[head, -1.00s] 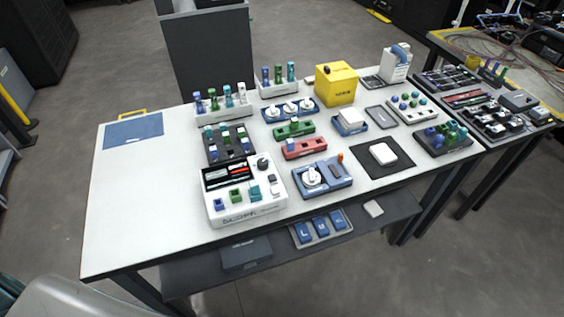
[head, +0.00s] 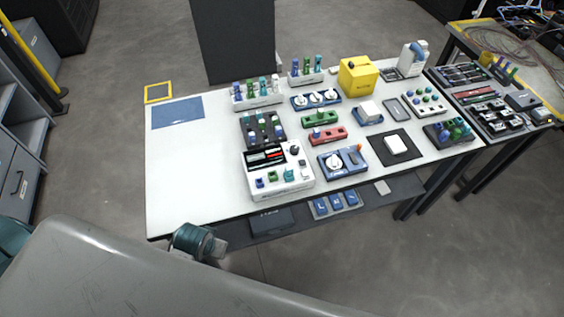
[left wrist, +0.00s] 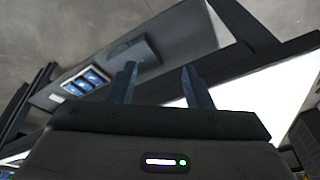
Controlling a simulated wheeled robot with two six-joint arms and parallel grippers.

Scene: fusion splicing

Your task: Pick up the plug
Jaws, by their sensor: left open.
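Several small plug-like pieces in blue, green and teal stand in a white rack (head: 258,98) and a second white rack (head: 307,75) at the back of the table in the head view. More sit on a dark block (head: 262,129) and on the front of a white console (head: 280,180). I cannot tell which one is the plug. My left gripper (left wrist: 158,84) is open and empty in the left wrist view, with the table's underside and lower shelf beyond it. In the head view, part of my left arm shows by the table's front-left edge. My right gripper is not in view.
The white table (head: 190,170) is clear on its left side, apart from a blue mat (head: 178,111). A yellow box (head: 357,76) and a blue dial unit (head: 343,161) stand on it. A lower shelf holds a tray of blue pieces (head: 336,203).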

